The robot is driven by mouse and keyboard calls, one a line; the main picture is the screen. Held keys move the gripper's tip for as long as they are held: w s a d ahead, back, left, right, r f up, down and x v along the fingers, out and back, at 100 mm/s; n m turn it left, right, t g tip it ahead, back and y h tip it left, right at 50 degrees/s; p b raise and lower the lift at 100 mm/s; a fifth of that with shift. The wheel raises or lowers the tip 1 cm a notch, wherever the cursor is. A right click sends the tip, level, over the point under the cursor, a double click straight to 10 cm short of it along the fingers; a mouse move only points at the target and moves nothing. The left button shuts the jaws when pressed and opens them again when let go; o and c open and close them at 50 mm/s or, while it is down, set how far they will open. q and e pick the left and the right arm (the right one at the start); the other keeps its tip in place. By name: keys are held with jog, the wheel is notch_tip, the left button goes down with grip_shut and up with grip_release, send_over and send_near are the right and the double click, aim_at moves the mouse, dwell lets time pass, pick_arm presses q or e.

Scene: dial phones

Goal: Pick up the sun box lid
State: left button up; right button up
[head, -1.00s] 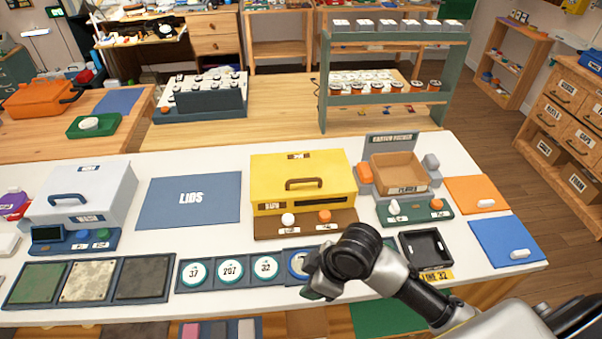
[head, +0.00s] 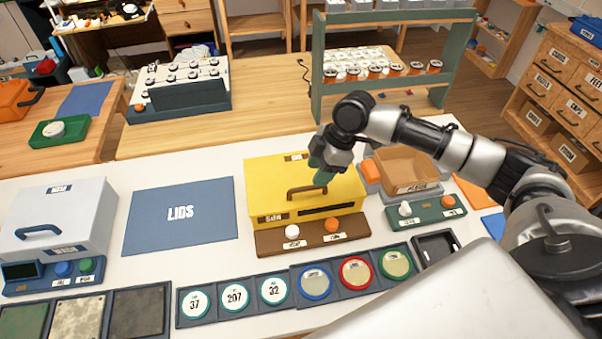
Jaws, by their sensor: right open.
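The yellow sun box (head: 275,205) stands on the white table behind a brown panel. Its yellow lid (head: 268,178) is closed and has a brown handle (head: 307,192) on top. My right gripper (head: 321,175) is open and points down over the lid, just behind and above the right part of the handle. The fingers partly hide one another, and I cannot tell whether they touch the handle. My left gripper is not in view.
The brown panel (head: 312,239) carries a white and an orange knob. A blue LIDS mat (head: 181,215) lies empty to the left. A white wash box (head: 60,215) stands further left. An open-topped brown box (head: 405,165) stands close on the right, partly behind my arm.

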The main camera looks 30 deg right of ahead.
aim_at(307, 187)
jog(key=shift+a+f, duration=0.25)
jog(key=shift+f, duration=0.3)
jog(key=shift+w+a+f, duration=0.1)
jog(key=shift+w+f, duration=0.15)
jog(key=shift+f, duration=0.05)
jog(key=p+x, duration=0.1)
jog(key=x, duration=0.3)
jog(key=shift+f+p, duration=0.2)
jog(key=shift+p, duration=0.2)
jog(key=shift+f, duration=0.35)
jog(key=shift+a+f, duration=0.15)
jog(key=c, duration=0.4)
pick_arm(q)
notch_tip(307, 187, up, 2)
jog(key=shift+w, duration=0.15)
pick_arm(e)
grip_shut()
